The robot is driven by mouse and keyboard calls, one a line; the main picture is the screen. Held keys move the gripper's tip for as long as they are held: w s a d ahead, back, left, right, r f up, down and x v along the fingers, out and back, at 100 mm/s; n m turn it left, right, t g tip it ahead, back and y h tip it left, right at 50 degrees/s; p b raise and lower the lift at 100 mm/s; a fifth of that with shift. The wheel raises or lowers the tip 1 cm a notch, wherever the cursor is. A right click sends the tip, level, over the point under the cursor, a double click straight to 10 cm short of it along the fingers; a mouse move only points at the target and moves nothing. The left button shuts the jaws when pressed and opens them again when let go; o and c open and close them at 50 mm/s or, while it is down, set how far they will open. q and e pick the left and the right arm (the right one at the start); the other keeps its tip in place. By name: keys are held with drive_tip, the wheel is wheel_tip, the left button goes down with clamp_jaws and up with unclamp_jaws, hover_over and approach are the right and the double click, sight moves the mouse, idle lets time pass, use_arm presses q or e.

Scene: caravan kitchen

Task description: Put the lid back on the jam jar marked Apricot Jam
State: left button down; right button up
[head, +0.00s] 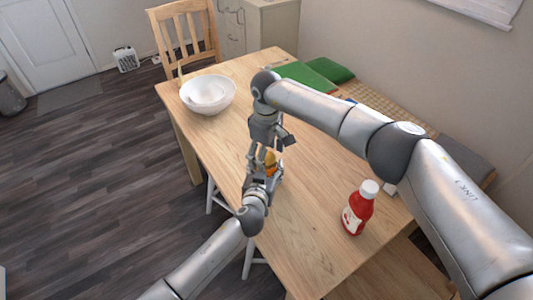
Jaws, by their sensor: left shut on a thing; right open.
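A small jar with orange contents (270,158) is at the middle of the table, mostly hidden by my grippers. I cannot read its label. My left gripper (266,176) comes up from the lower left and is shut on the jar. My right gripper (270,147) points down just above the jar with its fingers open. I cannot tell whether it touches the jar. I cannot make out a lid; the top of the jar is largely hidden.
A red bottle with a white cap (358,208) stands on the wooden table (310,240) at the right. Green cushions (329,70) lie behind the table. A wooden chair (184,30) stands at the far end.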

drive_tip(key=shift+r, duration=0.1)
drive_tip(key=shift+r, duration=2.15)
drive_tip(key=shift+c, duration=0.3)
